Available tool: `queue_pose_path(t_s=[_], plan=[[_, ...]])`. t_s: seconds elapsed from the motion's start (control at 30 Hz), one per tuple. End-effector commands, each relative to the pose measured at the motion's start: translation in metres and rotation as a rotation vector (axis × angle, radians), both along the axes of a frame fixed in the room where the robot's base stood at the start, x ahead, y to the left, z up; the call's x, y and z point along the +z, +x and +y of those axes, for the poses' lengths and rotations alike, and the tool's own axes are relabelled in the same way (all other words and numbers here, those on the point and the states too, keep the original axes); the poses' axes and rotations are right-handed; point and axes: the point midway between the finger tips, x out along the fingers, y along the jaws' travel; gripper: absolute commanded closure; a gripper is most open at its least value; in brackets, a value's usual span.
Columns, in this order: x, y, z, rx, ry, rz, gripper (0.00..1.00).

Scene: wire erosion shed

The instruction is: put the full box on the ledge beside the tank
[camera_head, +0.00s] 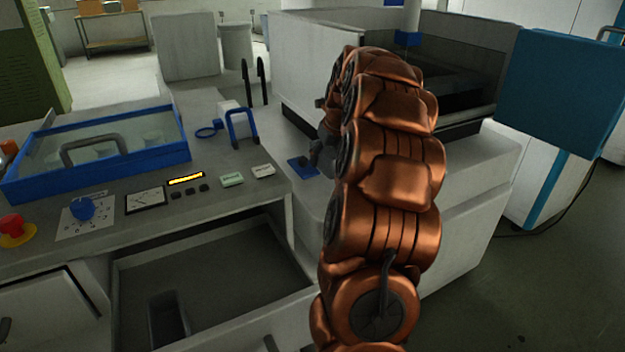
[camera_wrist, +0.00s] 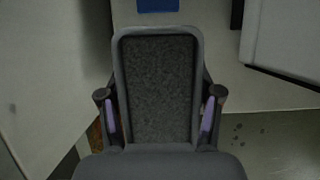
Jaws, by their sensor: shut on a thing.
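A grey box (camera_wrist: 155,32) filled to near its rim with dark grainy material is held upright between the purple-padded fingers of my gripper (camera_wrist: 160,96) in the wrist view. Below it is the pale ledge (camera_wrist: 215,25), with a blue patch (camera_wrist: 157,5) just beyond the box's far end. In the head view the ledge (camera_head: 313,187) runs beside the tank (camera_head: 309,77), and the blue patch (camera_head: 301,167) lies on it. My copper arm hides most of my gripper and the box there. I cannot tell the gap between box and ledge.
An open drawer (camera_head: 215,333) at lower left holds a narrow dark container (camera_head: 168,319). A blue-framed lidded bath (camera_head: 185,154) and a control panel stand at left. A blue monitor (camera_head: 560,85) stands at right.

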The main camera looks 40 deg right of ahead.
Motion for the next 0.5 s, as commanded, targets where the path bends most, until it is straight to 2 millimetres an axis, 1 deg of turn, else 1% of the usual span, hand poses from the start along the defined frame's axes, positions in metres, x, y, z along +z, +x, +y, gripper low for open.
queue_pose_path(t_s=[0.2,0.3,0.5], plan=[[-0.033,0.001,0.002,0.002,0.003,0.0,0.92],[-0.047,0.0,0.002,0.003,0.004,0.002,0.92],[-0.061,0.0,0.001,0.002,0.002,0.001,0.92]])
